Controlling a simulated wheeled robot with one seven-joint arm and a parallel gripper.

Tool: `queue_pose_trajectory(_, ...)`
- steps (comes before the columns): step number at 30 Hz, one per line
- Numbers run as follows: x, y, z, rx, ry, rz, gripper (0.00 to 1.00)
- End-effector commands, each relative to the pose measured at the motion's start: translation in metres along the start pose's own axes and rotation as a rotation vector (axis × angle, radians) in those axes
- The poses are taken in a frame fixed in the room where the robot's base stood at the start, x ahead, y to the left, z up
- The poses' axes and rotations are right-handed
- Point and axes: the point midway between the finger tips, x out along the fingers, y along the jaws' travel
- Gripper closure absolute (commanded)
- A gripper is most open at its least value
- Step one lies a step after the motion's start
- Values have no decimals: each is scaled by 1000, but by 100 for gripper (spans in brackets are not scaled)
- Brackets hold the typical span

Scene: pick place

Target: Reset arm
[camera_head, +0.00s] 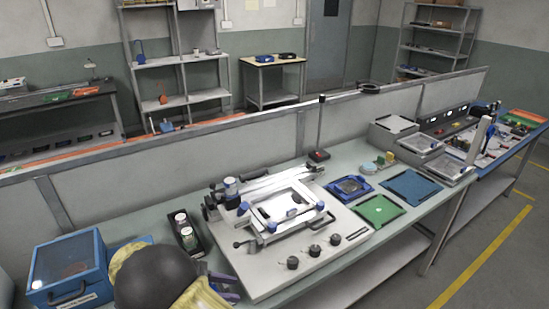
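A rounded black and yellow part of my arm (155,278) fills the bottom left, over the near left end of the long workbench (350,255). Dark, purplish prongs just right of it look like part of my gripper (224,287). They are small and partly covered by my arm, so I cannot tell whether they are open or shut. No held object shows. The prongs appear close to the left edge of the pale base board (262,275), which carries a metal frame fixture (285,207) with blue clamps.
A blue box (70,270) and a black holder with cans (187,235) flank my arm. Green (379,209) and blue (411,186) trays lie right of the fixture. A low partition (240,145) runs behind the bench. Floor is free at the lower right.

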Motion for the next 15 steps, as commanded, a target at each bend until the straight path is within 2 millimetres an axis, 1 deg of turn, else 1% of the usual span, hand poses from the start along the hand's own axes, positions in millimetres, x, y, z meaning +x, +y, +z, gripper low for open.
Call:
queue_pose_trajectory(1, 17, 0, 20, 54, 73, -52, 62)
queue_pose_trajectory(3, 38, -3, 36, 132, 174, -113, 62)
queue_pose_trajectory(6, 63, -12, 58, 257, 307, -198, 62)
queue_pose_trajectory(9, 85, -23, 78, 399, 433, -282, 62)
queue_pose_trajectory(15, 117, -51, 117, 722, 651, -443, 62)
